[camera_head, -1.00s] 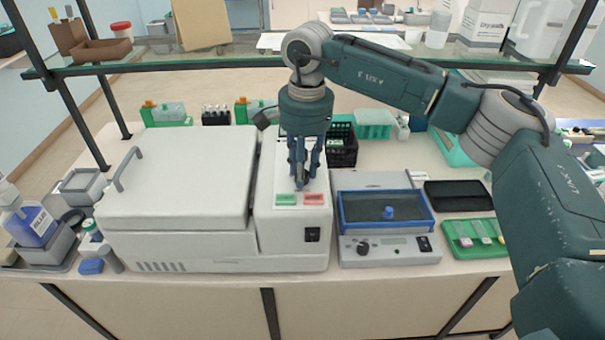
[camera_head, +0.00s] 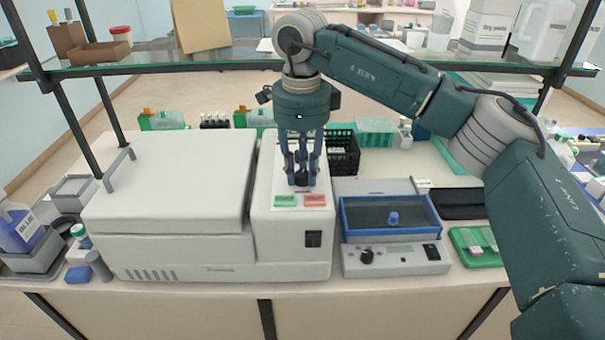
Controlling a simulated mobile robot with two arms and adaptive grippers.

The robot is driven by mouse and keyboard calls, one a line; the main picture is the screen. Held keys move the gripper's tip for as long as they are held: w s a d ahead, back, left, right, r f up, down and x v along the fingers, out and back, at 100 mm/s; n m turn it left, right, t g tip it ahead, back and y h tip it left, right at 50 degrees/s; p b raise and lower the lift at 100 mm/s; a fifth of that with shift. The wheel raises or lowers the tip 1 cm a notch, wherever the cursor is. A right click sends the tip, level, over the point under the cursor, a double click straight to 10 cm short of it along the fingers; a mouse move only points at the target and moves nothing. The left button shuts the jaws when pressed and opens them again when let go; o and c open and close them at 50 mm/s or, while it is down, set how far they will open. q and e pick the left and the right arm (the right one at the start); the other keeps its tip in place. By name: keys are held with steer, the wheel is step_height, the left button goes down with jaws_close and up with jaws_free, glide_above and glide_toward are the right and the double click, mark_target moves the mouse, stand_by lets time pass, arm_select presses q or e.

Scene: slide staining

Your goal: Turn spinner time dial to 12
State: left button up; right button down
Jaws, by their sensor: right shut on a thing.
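The panel carries a green button (camera_head: 285,201), a red button (camera_head: 316,200) and a black switch (camera_head: 313,239). My right gripper (camera_head: 302,181) points down at the panel behind the buttons. It is shut on a small dark knob, the time dial (camera_head: 302,179), mostly hidden by the fingers. The dial's markings cannot be read. My left gripper is not in view.
A blue-framed device (camera_head: 390,235) with its own knob stands right of the spinner. A green slide tray (camera_head: 475,247) lies farther right. A black basket (camera_head: 343,152) and reagent racks stand behind. A glass shelf (camera_head: 240,62) crosses above, near my arm.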

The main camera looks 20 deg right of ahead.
mark_target(299, 175)
steer(key=m, duration=0.3)
steer(key=shift+w+r+m+b, duration=0.1)
steer(key=shift+r+m+b, duration=0.05)
steer(key=shift+m+b, duration=0.2)
steer(key=shift+r+m+b, duration=0.1)
steer(key=shift+m+b, duration=0.25)
steer(key=shift+m, duration=1)
steer(key=c, duration=1.8)
jaws_free()
steer(key=shift+o, duration=0.4)
steer(key=shift+a, duration=0.1)
step_height(299, 175, up, 12)
steer(key=shift+s+a, duration=0.2)
steer(key=shift+a, duration=0.05)
